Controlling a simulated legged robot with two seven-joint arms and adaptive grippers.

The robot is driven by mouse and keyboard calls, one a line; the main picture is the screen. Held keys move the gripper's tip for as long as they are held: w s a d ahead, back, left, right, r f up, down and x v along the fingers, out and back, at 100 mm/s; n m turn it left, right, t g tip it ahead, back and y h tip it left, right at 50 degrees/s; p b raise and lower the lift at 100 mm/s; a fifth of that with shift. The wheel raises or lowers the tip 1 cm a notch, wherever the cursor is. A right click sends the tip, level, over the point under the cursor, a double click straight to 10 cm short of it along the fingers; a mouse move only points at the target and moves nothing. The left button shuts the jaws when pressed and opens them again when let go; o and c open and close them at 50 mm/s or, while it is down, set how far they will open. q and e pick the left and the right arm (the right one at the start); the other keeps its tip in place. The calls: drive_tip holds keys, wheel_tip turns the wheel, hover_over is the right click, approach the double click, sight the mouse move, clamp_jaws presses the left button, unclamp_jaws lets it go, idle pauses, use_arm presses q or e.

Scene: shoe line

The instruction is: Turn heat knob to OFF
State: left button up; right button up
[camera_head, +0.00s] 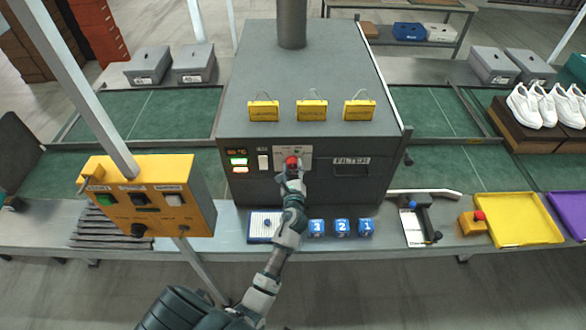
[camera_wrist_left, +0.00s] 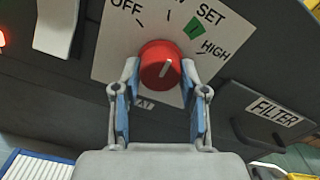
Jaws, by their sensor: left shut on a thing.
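The red heat knob (camera_head: 292,162) is on a light dial plate on the front of the dark grey machine. The dial plate (camera_wrist_left: 115,62) reads OFF at upper left, SET with a green mark at upper right, and HIGH at right. A label at the top is cut off. My left gripper (camera_head: 291,172) is at the knob, its two blue-padded fingers (camera_wrist_left: 160,82) shut on its sides. My right gripper is not in view.
A white rocker switch (camera_wrist_left: 57,22) is left of the dial, and a FILTER drawer (camera_head: 350,170) is to the right. A yellow control box (camera_head: 150,195) stands left of my arm. Blue numbered blocks (camera_head: 342,228) sit on the ledge below.

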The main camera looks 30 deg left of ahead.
use_arm(q)
drive_tip(key=n+b, duration=0.1)
drive_tip(key=n, duration=0.4)
drive_tip(key=shift+f+n, duration=0.1)
drive_tip(key=shift+n, duration=0.2)
drive_tip(key=n+b, duration=0.1)
drive_tip(key=n, duration=0.4)
drive_tip(key=shift+d+n, duration=0.1)
drive_tip(key=shift+n, duration=0.2)
drive_tip(key=o, duration=1.1)
drive_tip(key=shift+o, duration=0.2)
drive_tip(key=v, duration=1.2)
